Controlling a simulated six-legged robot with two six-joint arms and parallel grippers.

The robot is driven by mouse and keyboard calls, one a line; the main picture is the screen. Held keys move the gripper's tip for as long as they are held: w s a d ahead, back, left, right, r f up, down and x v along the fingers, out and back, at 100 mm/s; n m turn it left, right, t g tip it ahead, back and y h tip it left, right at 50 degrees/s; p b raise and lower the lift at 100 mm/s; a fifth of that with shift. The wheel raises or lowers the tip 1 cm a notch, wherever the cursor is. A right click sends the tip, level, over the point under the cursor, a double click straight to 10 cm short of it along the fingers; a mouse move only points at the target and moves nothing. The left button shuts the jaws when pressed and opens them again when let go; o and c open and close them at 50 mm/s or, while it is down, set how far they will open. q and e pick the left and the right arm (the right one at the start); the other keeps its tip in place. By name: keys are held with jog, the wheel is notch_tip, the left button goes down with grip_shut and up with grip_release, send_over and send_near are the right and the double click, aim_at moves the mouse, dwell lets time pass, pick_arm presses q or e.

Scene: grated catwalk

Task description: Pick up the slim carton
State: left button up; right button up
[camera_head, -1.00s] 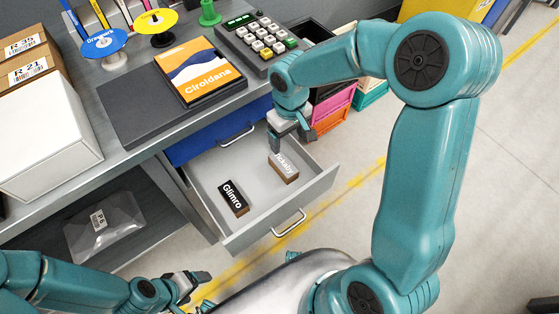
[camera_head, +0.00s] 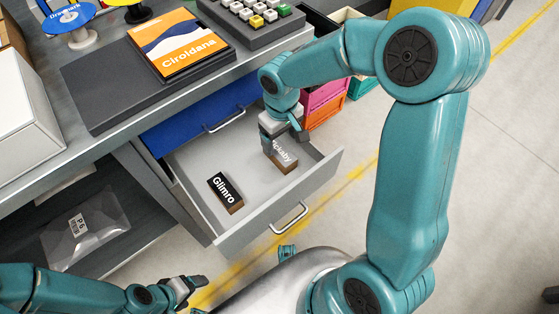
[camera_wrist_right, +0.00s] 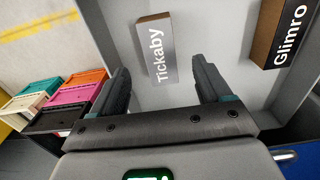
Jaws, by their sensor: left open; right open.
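Two small slim cartons lie in the open grey drawer. One is a grey-topped carton reading "Tickaby" (camera_head: 285,161), with brown sides; it also shows in the right wrist view (camera_wrist_right: 157,50). The other is a black-topped carton reading "Glimro" (camera_head: 225,192), also at the right wrist view's upper right (camera_wrist_right: 285,37). My right gripper (camera_head: 284,143) is open just above the Tickaby carton, partly hiding it in the head view. In the right wrist view its fingers (camera_wrist_right: 161,68) straddle the near end of that carton. My left gripper (camera_head: 198,285) is open and empty, low outside the drawer.
The drawer (camera_head: 246,238) has raised walls and a front handle. Above it is a closed blue drawer (camera_head: 190,132) under the desktop, which holds an orange book (camera_head: 190,57) and a keypad (camera_head: 250,18). Coloured crates (camera_wrist_right: 70,95) stand beside the desk.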

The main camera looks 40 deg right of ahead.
aim_at(280, 151)
jog(key=f, duration=0.2)
jog(key=f+b, duration=0.1)
jog(key=f, duration=0.2)
jog(key=f+b, duration=0.1)
jog(key=f, duration=0.2)
jog(key=shift+w, duration=0.25)
jog(key=shift+r, duration=0.1)
jog(key=shift+c, duration=0.9)
jog(key=c, duration=0.9)
